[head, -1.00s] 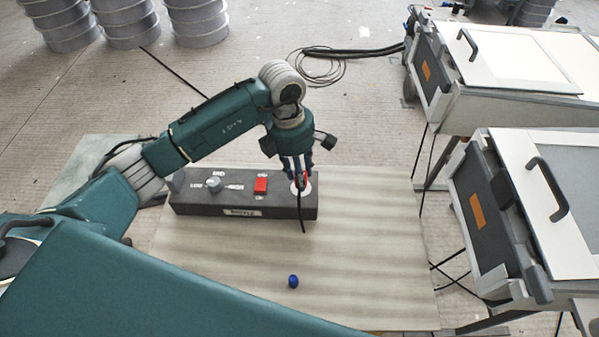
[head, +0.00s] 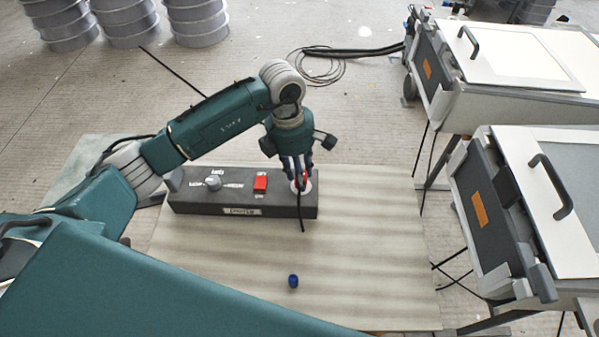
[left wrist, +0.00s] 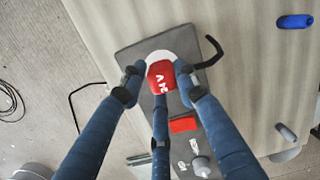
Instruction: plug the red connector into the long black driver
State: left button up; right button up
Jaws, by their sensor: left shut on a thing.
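The long black driver (head: 235,204) is a dark box lying on the board, with a grey knob, a red switch and a pale round socket area at its right end. My left gripper (head: 302,181) points down over that end, its fingers closed around the red connector (head: 306,177). In the left wrist view the red connector (left wrist: 164,78) sits between the three blue fingers, over the pale disc on the driver (left wrist: 133,54). A short black cable (head: 302,215) hangs from it over the driver's front. I cannot tell whether the connector is seated. My right gripper is not in view.
A small blue piece (head: 293,281) lies on the pale board (head: 375,250) in front of the driver. Two white-topped machines (head: 545,205) stand at the right. Grey ribbed cylinders (head: 195,22) stand at the back left. The board right of the driver is clear.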

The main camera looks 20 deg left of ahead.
pick_arm(q)
jog(key=shift+f, duration=0.25)
jog(key=o, duration=1.2)
jog(key=shift+c, duration=0.2)
notch_tip(320, 180, up, 12)
jog(key=a, duration=0.1)
jog(key=shift+a, duration=0.25)
